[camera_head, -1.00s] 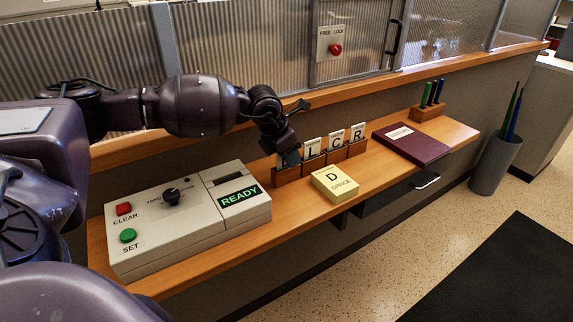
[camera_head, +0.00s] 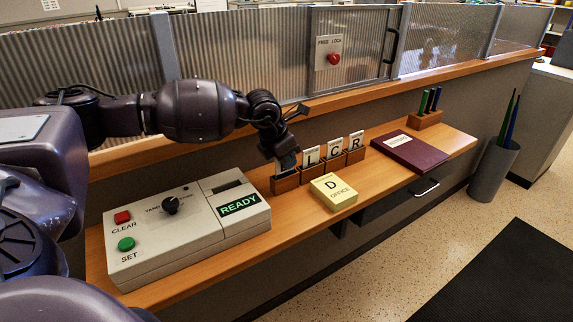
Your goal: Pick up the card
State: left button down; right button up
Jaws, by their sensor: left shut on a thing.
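My left gripper (camera_head: 284,157) is above the leftmost wooden holder (camera_head: 285,184) on the wooden shelf, pointing down. It is shut on a small bluish-grey card (camera_head: 288,163), which shows only in part at the fingertips. I cannot tell whether the card's lower edge is still inside the holder. White cards marked L (camera_head: 311,155), C (camera_head: 334,147) and R (camera_head: 356,140) stand upright in the holders to the right. My right gripper is not in view.
A grey console (camera_head: 150,245) with red and green buttons and a READY display stands left of the holders. A yellow block marked D OFFICE (camera_head: 334,193) lies in front. A maroon book (camera_head: 410,150) and a pen holder (camera_head: 427,119) are further right.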

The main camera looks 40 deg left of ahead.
pick_arm(q)
notch_tip(320, 180, up, 19)
jog(key=p, duration=0.1)
jog(key=shift+f, duration=0.2)
dwell(1.1)
